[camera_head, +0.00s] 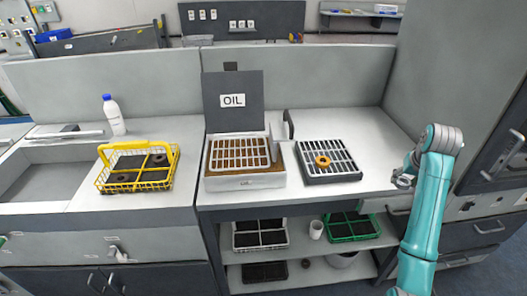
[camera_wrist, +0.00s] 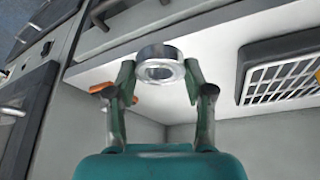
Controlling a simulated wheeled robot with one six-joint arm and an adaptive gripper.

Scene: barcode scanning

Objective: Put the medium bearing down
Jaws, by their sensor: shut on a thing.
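The medium bearing, a silver metal ring (camera_wrist: 160,70), is held between the two fingertips of my gripper (camera_wrist: 160,78) in the wrist view. In the head view my gripper (camera_head: 404,177) is at the right end of the worktop, in front of the tall grey cabinet side. It is right of the dark tray with a white grate (camera_head: 345,160) and apart from it. The bearing is too small to make out clearly in the head view. An orange-yellow ring (camera_head: 322,161) lies on that grate.
An oil box (camera_head: 245,182) with an open lid marked OIL stands left of the grate tray. The worktop (camera_head: 376,152) between the grate tray and my gripper is bare. Crates stand on the shelves below.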

